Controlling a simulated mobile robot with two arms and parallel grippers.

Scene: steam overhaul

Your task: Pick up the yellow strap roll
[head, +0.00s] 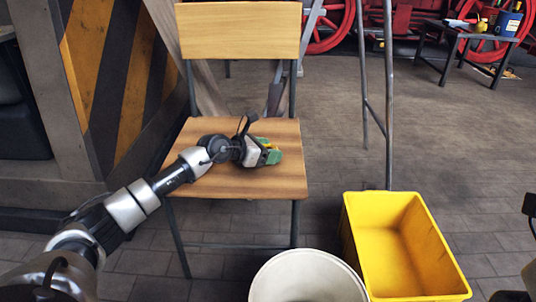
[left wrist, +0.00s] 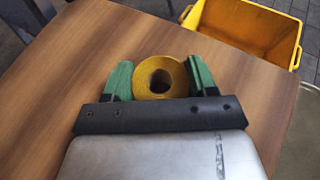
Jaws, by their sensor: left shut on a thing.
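The yellow strap roll (left wrist: 144,71) is a short yellow ring with a dark hole, at the wooden chair seat (head: 200,187). In the left wrist view it sits between the two green fingers of my left gripper (left wrist: 160,78), which is shut on it from both sides. In the head view my left gripper (head: 270,150) is over the right part of the seat, and only a bit of the yellow roll (head: 267,146) shows. I cannot tell whether the roll still touches the seat. My right gripper is not clearly in view.
An empty yellow crate (head: 398,243) stands on the floor right of the chair. A white bucket (head: 308,277) is at the bottom. A metal ladder-like frame (head: 389,110) stands behind the crate. A striped pillar (head: 105,75) is at left. The floor at right is mostly clear.

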